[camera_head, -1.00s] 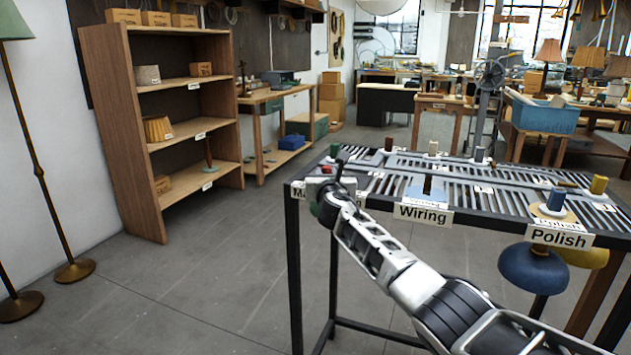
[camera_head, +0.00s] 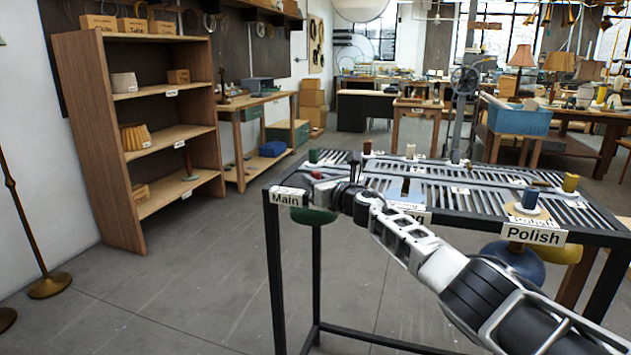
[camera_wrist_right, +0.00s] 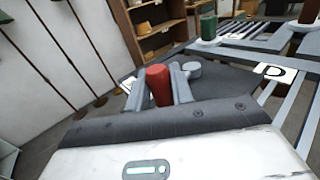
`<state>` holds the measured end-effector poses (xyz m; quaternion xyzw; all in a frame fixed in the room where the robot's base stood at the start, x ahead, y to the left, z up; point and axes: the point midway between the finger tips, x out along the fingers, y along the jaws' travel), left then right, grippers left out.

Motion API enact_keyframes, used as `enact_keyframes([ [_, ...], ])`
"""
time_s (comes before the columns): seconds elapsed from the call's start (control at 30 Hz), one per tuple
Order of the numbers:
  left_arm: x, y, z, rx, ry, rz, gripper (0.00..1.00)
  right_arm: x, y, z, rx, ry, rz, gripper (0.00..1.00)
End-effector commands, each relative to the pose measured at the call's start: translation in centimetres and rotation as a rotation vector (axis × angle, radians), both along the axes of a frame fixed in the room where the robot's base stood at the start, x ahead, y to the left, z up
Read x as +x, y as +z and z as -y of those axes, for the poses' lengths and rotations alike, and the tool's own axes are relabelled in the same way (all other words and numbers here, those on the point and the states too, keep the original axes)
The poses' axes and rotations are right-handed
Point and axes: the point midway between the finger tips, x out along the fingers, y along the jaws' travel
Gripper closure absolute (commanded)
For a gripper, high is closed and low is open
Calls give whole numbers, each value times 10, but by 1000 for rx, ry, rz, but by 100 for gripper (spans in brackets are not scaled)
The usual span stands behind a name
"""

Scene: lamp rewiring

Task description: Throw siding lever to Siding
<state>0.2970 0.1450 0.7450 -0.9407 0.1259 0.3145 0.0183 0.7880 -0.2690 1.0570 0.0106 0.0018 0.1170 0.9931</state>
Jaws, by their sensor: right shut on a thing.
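My right gripper (camera_head: 340,192) is at the near left part of the slatted table (camera_head: 420,178), just right of the Main label (camera_head: 287,197). In the right wrist view, its fingers (camera_wrist_right: 160,88) are shut around an upright red handle (camera_wrist_right: 157,84). A small red part (camera_head: 316,175) also shows beside the gripper in the head view. I cannot read a Siding mark, and the base of the red handle is hidden by the gripper. My left gripper is not in view.
A green peg (camera_head: 314,156) stands behind the gripper. My right arm partly covers the Wiring label (camera_head: 415,215). A Polish label (camera_head: 533,234) and a blue peg (camera_head: 530,197) are at the right. Open floor (camera_head: 190,290) lies left of the table.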

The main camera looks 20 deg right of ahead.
Motion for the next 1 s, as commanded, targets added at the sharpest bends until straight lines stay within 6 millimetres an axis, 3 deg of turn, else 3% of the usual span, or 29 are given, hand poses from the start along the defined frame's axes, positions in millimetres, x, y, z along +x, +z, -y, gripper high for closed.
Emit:
enact_keyframes([
  [0.23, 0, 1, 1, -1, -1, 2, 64, 0, 3, 0, 4, 0, 4, 100],
  [0.27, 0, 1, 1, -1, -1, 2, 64, 0, 3, 0, 4, 0, 4, 74],
  [0.33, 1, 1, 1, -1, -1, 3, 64, 0, 3, 0, 4, -1, 4, 57],
  [0.73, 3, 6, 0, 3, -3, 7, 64, -3, 2, 2, -1, -4, 1, 57],
  [1.0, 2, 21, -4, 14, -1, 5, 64, -31, 5, 8, -3, -1, 0, 57],
])
